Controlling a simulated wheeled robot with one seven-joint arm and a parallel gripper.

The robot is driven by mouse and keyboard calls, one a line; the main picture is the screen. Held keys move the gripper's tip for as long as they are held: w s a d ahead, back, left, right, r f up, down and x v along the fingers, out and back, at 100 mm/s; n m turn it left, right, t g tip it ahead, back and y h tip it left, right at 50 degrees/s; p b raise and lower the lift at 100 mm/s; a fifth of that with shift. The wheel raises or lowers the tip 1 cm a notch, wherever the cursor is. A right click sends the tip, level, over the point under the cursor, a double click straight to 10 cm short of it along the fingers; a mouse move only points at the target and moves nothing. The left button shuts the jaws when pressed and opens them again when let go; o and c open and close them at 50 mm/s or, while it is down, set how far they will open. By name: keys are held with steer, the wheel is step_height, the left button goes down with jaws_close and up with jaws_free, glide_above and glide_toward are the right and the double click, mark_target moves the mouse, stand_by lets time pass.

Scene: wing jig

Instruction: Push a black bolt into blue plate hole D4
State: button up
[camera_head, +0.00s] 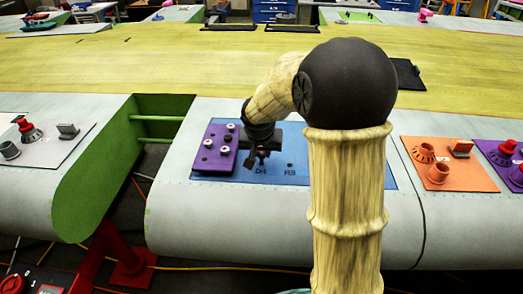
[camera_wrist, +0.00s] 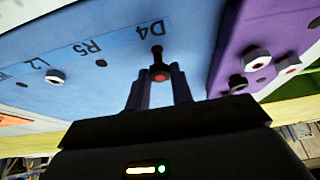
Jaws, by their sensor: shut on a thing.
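My gripper (camera_head: 262,155) is over the left part of the blue plate (camera_head: 330,180), just above the printed label D4. In the wrist view my gripper (camera_wrist: 160,82) is shut on a black bolt (camera_wrist: 157,57) with a red spot on its near end. The bolt's far end is beside the D4 label on the blue plate (camera_wrist: 110,50). Hole D4 itself is hidden behind the bolt, so I cannot tell whether the tip is in it or short of it. An open hole (camera_wrist: 101,63) shows beside label R5.
A purple block (camera_head: 212,158) with several pale and dark fasteners stands close left of my gripper. A pale round fastener (camera_wrist: 56,76) sits near label L2. An orange plate (camera_head: 447,165) with fittings lies to the right. A green-walled gap (camera_head: 160,125) opens left of the panel.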

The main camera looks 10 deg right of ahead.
stand_by(0.8)
steer(key=shift+f+b, duration=1.2)
steer(key=shift+b, duration=0.1)
steer(key=o, duration=1)
steer(key=shift+o, duration=0.2)
steer(key=v, duration=1.7)
steer(key=shift+r, duration=0.25)
